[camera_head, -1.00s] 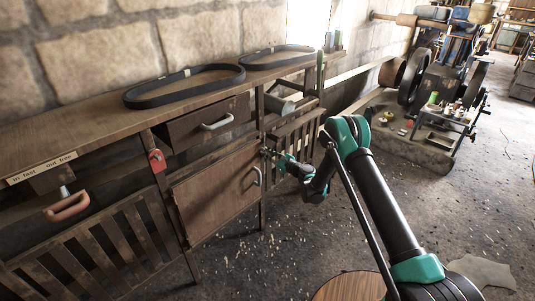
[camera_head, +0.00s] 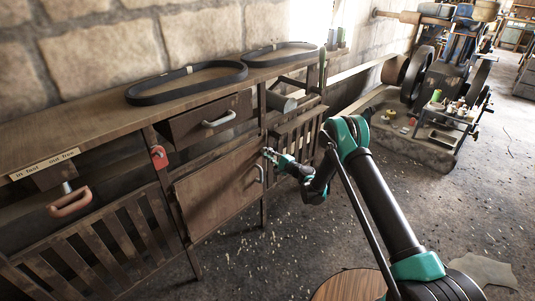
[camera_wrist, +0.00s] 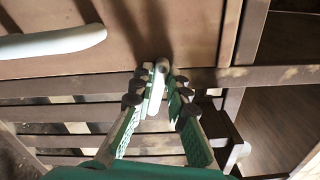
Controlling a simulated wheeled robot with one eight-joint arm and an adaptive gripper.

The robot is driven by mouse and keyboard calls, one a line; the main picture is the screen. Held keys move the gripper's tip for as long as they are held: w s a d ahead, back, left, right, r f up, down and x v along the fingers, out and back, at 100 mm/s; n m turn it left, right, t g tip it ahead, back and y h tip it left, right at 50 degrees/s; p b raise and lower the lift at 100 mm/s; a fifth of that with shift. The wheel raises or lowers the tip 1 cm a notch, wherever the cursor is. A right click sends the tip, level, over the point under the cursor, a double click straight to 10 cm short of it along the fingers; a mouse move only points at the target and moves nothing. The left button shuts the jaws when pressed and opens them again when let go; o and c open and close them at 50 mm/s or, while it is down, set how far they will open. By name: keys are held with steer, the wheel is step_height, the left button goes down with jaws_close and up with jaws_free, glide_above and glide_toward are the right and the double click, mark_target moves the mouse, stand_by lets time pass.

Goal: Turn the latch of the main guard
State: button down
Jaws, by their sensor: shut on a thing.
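The main guard appears to be the brown panel (camera_head: 216,192) under the bench, with a pale curved handle (camera_head: 259,174) near its right edge; the panel also fills the top of the wrist view (camera_wrist: 95,62). My gripper (camera_head: 268,155) is at the panel's upper right edge, beside the post. In the wrist view my gripper (camera_wrist: 158,76) is shut on a small pale, rod-like latch (camera_wrist: 157,92), which stands between the fingertips. The fingers hide its sides, so its exact turn angle is hard to tell.
A drawer (camera_head: 208,120) with a pale handle is above the panel. A red fitting (camera_head: 158,157) is on the left post. Slatted guards flank the panel, and black belts (camera_head: 187,82) lie on the bench top. The floor in front is open, with scattered debris.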

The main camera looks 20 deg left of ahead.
steer(key=shift+f+n, duration=0.25)
steer(key=shift+n, duration=1.05)
steer(key=shift+s, duration=0.1)
steer(key=c, duration=1.5)
jaws_free()
step_height(320, 180, up, 10)
